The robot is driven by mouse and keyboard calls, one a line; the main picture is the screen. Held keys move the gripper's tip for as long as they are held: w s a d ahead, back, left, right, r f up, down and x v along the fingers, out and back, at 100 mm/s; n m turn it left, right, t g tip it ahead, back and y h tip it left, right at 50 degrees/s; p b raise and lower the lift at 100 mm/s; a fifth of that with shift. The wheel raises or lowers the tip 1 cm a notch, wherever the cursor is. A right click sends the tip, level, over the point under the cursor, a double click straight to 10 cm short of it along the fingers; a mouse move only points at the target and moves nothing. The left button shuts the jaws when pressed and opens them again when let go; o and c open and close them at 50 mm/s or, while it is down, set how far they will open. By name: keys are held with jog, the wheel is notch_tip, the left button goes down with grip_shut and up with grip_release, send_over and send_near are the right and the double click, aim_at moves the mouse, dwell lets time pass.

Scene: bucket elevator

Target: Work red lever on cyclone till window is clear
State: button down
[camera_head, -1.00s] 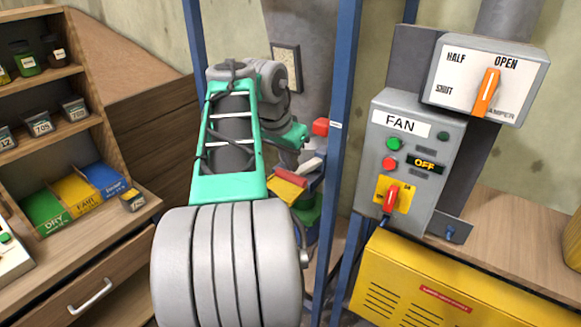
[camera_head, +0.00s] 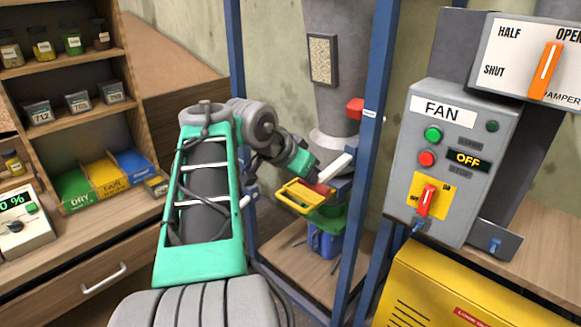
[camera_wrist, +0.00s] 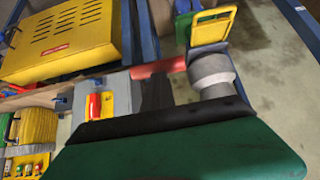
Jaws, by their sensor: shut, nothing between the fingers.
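The grey cyclone (camera_head: 345,28) stands inside a blue frame in the head view. Its window (camera_head: 322,60) is filled with pale speckled material. A red block (camera_head: 355,107) sticks out at its right side. A smaller red piece (camera_head: 320,188) shows lower, beside a yellow part; I cannot tell which red part is the lever. My gripper (camera_head: 314,178) is shut and empty, close to this lower piece; contact is unclear and its fingers are mostly hidden. In the wrist view a red bar (camera_wrist: 160,68) lies beside a grey collar (camera_wrist: 210,72), with a yellow part (camera_wrist: 211,28) beyond.
Blue posts (camera_head: 376,120) stand close to my arm. A blue bucket (camera_head: 324,243) is below the cyclone. The FAN box (camera_head: 450,150), reading OFF, the damper panel (camera_head: 525,65) and a yellow machine (camera_head: 430,290) are at right. Shelves with jars (camera_head: 70,95) are at left.

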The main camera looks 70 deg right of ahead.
notch_tip(320, 180, down, 2)
jog(key=shift+s+f+b, duration=0.15)
jog(key=shift+b, duration=0.35)
jog(key=shift+a+f, duration=0.1)
jog(key=d+r+p+v, duration=0.1)
jog(key=p+v, duration=0.4)
jog(key=v, duration=0.8)
jog(key=shift+d+r, duration=0.2)
jog(key=shift+r, duration=0.35)
